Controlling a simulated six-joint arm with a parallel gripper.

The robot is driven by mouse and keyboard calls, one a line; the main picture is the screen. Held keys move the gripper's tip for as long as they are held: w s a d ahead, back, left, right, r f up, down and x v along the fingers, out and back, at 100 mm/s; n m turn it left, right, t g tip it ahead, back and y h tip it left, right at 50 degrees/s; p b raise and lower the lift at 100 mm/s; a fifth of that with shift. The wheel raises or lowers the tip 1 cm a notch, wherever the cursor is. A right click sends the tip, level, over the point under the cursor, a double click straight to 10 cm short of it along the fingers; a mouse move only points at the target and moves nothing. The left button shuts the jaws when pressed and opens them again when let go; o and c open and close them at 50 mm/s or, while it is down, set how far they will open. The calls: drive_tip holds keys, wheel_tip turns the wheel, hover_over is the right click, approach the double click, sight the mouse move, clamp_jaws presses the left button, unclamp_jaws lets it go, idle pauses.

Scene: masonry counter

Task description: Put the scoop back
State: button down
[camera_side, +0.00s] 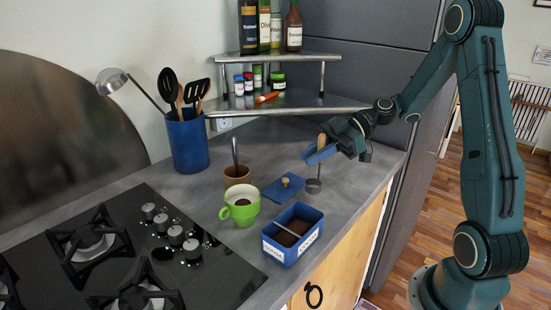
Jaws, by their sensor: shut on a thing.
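The scoop (313,186) has a wooden handle and a small round metal cup. My gripper (321,152) is shut on its upright handle, right of the blue lid. The cup hangs low, at or just above the counter; I cannot tell if it touches. A blue labelled box (291,251) stands open near the counter's front edge, with dark brown contents and a thin metal bar lying across its top. Its blue lid (270,190) with a wooden knob lies flat behind it. A green mug (240,216) with dark contents stands left of the box.
A brown cup (237,181) with a metal handle sticking out stands behind the mug. A blue utensil crock (187,150) stands by the wall. A metal corner shelf (290,103) holds jars and bottles. The black gas hob (190,280) is at left. Counter behind the lid is clear.

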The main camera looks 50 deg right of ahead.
sight(312, 180)
drive_tip(key=shift+f, duration=3.7)
drive_tip(key=shift+f, duration=0.1)
drive_tip(key=c, duration=1.4)
unclamp_jaws()
drive_tip(key=shift+o, duration=0.2)
drive_tip(key=v, duration=1.2)
drive_tip(key=shift+r, duration=0.25)
